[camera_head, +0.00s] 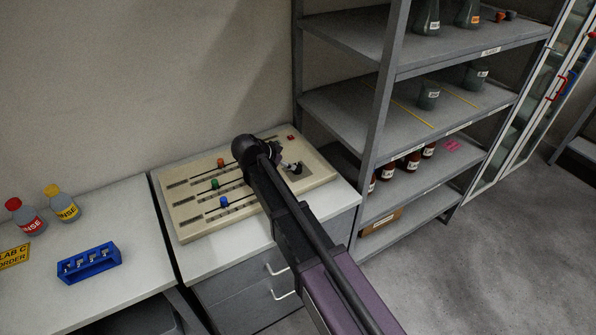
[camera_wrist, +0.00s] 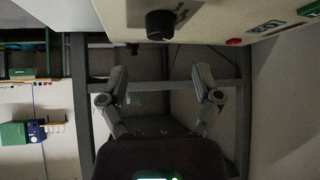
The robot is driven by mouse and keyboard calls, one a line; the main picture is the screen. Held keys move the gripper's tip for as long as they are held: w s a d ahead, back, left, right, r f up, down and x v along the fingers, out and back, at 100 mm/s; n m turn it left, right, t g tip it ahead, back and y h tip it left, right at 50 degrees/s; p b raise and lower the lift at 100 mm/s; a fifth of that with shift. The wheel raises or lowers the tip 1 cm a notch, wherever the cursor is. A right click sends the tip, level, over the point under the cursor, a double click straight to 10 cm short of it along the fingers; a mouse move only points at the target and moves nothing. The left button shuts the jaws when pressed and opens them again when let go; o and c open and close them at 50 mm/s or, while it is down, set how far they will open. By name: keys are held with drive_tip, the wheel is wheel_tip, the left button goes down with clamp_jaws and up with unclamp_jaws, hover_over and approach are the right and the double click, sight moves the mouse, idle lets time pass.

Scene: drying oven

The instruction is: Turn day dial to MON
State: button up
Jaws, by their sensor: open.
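The beige control panel (camera_head: 191,224) lies on the cabinet top in the head view, and its edge spans the top of the wrist view (camera_wrist: 215,22). A dark round dial (camera_wrist: 160,25) stands out from the panel in the wrist view, beyond my fingertips and between their lines. Its day markings cannot be read. My gripper (camera_wrist: 158,84) is open and empty, with its two grey fingers well apart and not touching the dial. In the head view my arm reaches over the panel and hides part of it; the fingers are hard to make out there.
Orange, green (camera_head: 214,184) and blue sliders sit on the panel's left part. A red button (camera_head: 290,137) is at its back right corner. A grey shelf rack (camera_head: 377,130) with bottles stands close on the right. A blue rack (camera_head: 89,263) and two bottles are on the left bench.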

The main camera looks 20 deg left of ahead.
sight(297, 166)
drive_tip(key=shift+b+x, duration=2.45)
drive_tip(key=shift+x, duration=1.45)
clamp_jaws()
drive_tip(key=shift+d, duration=0.2)
drive_tip(key=shift+a, duration=0.15)
